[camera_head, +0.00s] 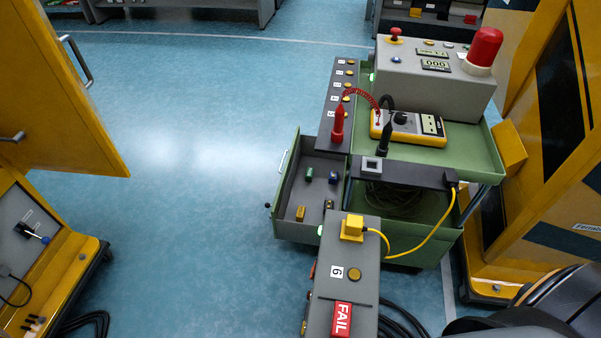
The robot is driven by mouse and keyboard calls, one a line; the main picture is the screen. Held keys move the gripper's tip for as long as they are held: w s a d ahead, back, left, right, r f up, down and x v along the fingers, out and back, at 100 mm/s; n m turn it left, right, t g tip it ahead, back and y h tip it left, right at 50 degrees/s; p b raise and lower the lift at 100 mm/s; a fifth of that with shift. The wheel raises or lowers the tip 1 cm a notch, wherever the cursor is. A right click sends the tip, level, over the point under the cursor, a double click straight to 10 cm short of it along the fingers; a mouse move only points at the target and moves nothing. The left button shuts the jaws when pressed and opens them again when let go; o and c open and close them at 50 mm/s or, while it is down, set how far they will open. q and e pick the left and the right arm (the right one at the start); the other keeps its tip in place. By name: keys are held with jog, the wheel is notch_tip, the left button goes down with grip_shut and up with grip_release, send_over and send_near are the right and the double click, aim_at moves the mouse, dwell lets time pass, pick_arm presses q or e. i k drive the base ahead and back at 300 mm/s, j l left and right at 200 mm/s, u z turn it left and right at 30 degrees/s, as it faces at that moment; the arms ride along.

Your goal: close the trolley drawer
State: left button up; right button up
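The green trolley (488,147) stands right of centre. Its drawer (288,236) is open and sticks out to the left of the trolley body. The drawer has a dark grey floor, a green front and a pale handle (283,162) on its left side. Inside lie a green piece (309,174), a blue piece (334,178) and a yellow piece (300,212). Another small piece is partly hidden near the grey box. The right part of the drawer is hidden under the trolley top. Neither of my grippers shows in this view.
A grey box with a FAIL label (342,318) stands close in front of the drawer. A numbered panel (340,100) overhangs behind it. The floor (190,180) left of the drawer is clear. Yellow cabinets (75,90) flank both sides. Cables lie at the bottom.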

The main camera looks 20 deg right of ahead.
aim_at(293, 190)
jog(key=i+j+z, duration=0.4)
jog(key=j, duration=0.25)
jog(key=i+j+z, duration=0.15)
jog(key=j+z, duration=0.3)
jog(key=j, duration=0.2)
jog(key=i+j+z, duration=0.1)
jog(key=j+z, duration=0.3)
jog(key=j, duration=0.35)
jog(key=j+z, duration=0.45)
jog(key=j, duration=0.3)
jog(key=k+j+z, duration=0.1)
jog(key=j+z, duration=0.25)
jog(key=j, duration=0.65)
